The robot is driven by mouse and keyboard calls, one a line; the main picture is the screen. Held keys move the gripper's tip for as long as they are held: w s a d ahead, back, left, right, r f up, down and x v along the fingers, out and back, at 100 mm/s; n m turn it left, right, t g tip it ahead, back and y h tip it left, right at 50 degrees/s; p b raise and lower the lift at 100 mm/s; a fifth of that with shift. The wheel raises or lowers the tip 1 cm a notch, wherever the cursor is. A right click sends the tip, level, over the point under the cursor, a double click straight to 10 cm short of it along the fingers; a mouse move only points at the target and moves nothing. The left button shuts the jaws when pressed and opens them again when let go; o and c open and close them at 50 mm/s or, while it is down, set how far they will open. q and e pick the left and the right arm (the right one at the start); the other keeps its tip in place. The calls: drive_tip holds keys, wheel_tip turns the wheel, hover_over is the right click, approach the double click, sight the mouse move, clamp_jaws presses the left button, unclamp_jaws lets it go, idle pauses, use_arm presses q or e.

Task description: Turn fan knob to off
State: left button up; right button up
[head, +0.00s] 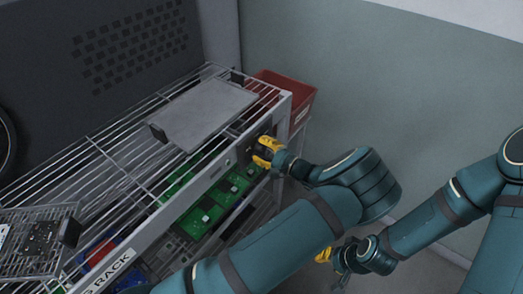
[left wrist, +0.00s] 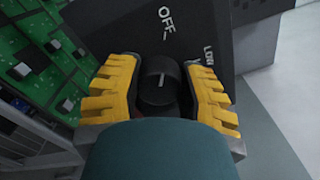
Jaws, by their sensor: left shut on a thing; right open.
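The fan knob (left wrist: 158,85) is a dark round knob with a short white line on its face. It sits on a dark panel (left wrist: 130,40) lettered OFF and LOW, partly cut off by the picture and gripper. The white line runs roughly up the picture, towards the OFF lettering. My left gripper (left wrist: 160,90) has its yellow-padded fingers on both sides of the knob, shut on it. In the head view my left gripper (head: 267,152) is at the front corner of the rack, where it hides the knob. My right gripper (head: 335,257) is open, low at the right.
A wire rack (head: 110,165) holds a grey flat panel (head: 203,112) on top and green circuit boards (head: 205,205) below. A red bin (head: 296,92) stands behind the corner. A wire tray (head: 35,243) sits at lower left. Free floor lies right of the rack.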

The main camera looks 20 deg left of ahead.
use_arm(q)
drive_tip(key=shift+a+r+n, duration=0.1)
drive_tip(key=shift+n, duration=0.2)
drive_tip(key=o, duration=1.2)
drive_tip(key=v, duration=1.2)
